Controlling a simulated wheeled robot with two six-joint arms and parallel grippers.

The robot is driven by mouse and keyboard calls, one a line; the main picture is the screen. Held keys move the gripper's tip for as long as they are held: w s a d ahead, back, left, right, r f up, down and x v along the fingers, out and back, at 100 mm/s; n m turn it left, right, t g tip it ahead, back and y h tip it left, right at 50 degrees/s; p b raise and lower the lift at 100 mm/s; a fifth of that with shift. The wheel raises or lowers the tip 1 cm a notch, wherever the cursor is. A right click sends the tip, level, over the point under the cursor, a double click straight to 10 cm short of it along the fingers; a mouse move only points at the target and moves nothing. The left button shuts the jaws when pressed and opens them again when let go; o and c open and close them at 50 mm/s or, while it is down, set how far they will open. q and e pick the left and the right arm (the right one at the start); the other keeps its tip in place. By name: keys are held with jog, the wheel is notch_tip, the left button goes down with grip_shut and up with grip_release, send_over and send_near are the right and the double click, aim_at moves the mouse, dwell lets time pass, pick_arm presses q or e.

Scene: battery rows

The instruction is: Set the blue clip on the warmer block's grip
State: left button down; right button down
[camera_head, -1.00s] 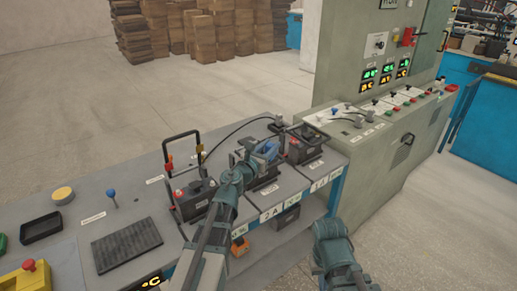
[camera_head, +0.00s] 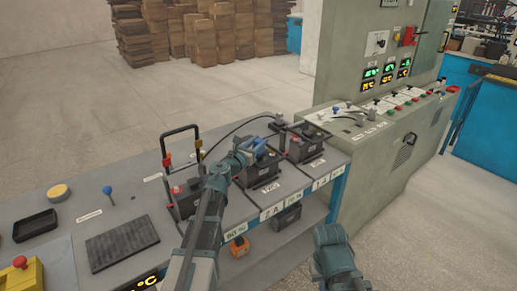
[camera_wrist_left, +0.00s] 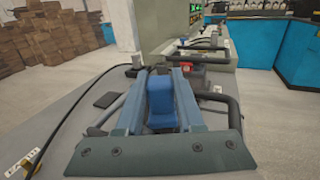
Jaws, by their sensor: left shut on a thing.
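My left gripper (camera_head: 254,153) is shut on the blue clip (camera_head: 263,149). In the left wrist view the blue clip (camera_wrist_left: 160,100) stands between the two fingers. The gripper is over the middle dark block (camera_head: 262,173) on the bench; I cannot tell whether the clip touches it. A left block (camera_head: 188,197) has a tall black grip (camera_head: 180,130) standing up. A right block (camera_head: 304,149) is just beyond the clip. The arm and gripper hide part of the left and middle blocks. Which block is warmer cannot be read.
A grey console (camera_head: 375,145) with small green and orange displays (camera_head: 387,70) stands behind the bench at right. A black cable (camera_head: 232,131) arches behind the blocks. The bench's left part holds a black mat (camera_head: 122,242), a tray (camera_head: 36,226) and a blue knob (camera_head: 108,191).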

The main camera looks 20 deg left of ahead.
pick_arm(q)
jog(key=shift+f, duration=0.15)
pick_arm(e)
jog(key=shift+f, duration=0.15)
pick_arm(q)
jog(key=shift+f, duration=0.1)
jog(key=shift+f, duration=0.15)
jog(key=c, duration=0.5)
grip_release()
pick_arm(e)
jog(key=shift+f, duration=0.15)
pick_arm(q)
jog(key=shift+r, duration=0.2)
jog(key=v, duration=1.2)
jog(key=shift+s+r, duration=0.1)
